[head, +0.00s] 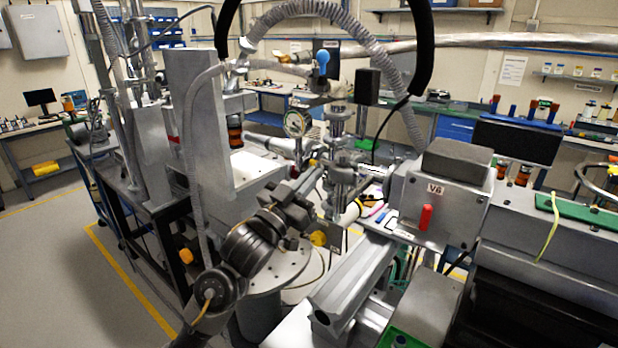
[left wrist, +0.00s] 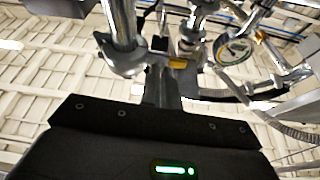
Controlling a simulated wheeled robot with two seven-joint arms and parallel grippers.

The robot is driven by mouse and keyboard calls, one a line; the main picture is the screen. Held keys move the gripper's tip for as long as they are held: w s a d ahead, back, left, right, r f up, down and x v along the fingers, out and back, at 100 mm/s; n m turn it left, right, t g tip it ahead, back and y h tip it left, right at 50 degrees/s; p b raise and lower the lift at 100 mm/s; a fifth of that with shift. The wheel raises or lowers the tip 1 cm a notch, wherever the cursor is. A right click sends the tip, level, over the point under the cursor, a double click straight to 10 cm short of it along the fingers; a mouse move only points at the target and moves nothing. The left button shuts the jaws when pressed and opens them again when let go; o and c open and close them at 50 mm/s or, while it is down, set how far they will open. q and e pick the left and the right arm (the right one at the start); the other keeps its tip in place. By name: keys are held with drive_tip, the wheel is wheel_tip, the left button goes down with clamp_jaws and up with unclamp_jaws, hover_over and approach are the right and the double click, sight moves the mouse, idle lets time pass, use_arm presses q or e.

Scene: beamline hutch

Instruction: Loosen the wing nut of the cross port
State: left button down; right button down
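The steel vacuum cross (head: 338,140) stands at mid-picture in the head view, with a round dial gauge (head: 297,123) at its left. The gauge also shows at the upper right of the left wrist view (left wrist: 234,49). My left gripper (head: 312,168) reaches up to the cross from below left. In the left wrist view its fingers (left wrist: 162,88) point up among steel pipes and clamps. A small yellow piece (left wrist: 178,63) lies at the fingertips; I cannot tell whether it is the wing nut or part of a finger. The finger gap is not clear. My right gripper is out of view.
A grey box marked V6 (head: 437,200) with a red handle stands close to the right of the cross. A corrugated hose (head: 395,85) arches overhead. A grey rail (head: 352,280) lies in front. Open floor (head: 70,260) is at the left.

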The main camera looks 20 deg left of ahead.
use_arm(q)
drive_tip(key=shift+a+r, duration=0.1)
drive_tip(key=shift+r, duration=0.1)
drive_tip(key=c, duration=1.8)
unclamp_jaws()
drive_tip(key=shift+o, duration=0.8)
drive_tip(key=shift+w+f, duration=0.1)
drive_tip(key=shift+f, duration=0.05)
